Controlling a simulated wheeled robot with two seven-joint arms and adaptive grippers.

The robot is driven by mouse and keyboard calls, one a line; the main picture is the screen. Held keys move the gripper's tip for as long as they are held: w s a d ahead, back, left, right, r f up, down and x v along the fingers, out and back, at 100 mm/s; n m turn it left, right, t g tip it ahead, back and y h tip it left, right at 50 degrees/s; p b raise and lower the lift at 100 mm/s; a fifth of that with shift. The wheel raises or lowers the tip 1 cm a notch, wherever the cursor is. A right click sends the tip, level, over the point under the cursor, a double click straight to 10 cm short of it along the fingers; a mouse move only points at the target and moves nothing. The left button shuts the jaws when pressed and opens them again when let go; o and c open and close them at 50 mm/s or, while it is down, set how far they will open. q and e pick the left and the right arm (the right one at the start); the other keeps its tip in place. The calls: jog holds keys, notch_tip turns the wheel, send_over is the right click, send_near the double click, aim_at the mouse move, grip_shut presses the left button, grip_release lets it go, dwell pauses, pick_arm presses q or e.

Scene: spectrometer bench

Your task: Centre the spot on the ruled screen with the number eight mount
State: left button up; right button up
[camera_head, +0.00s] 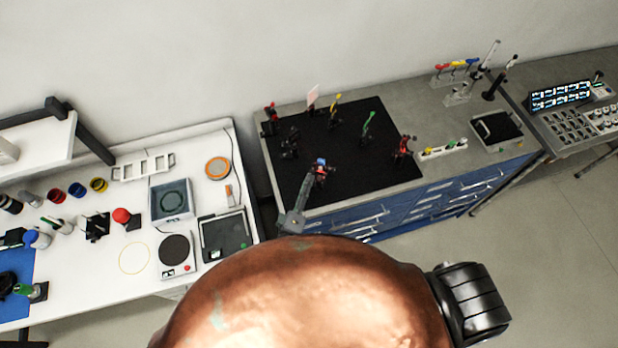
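A black board (350,180) lies on the middle bench and carries several small mounts. A small pale pinkish card (312,96) stands upright at its back edge; it may be the ruled screen, but no ruling or spot can be made out. A mount with red and blue parts (320,164) stands near the board's front left; no number is readable on any mount. My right gripper (310,179) appears as a thin grey shape reaching up from the bench's front edge to just beside this mount. Its fingers are too small to tell open from shut, or touching from apart. My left gripper is out of view.
Other mounts stand close by: dark (289,142), yellow (334,107), green (367,125) and red (404,147). A crowded white table (135,230) is at left. A rack (456,80) and black-topped tray (497,130) are at right. My copper-coloured body hides the near foreground.

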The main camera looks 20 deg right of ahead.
jog(key=v, duration=0.9)
jog(key=shift+w+d, duration=0.1)
jog(key=shift+d, duration=0.05)
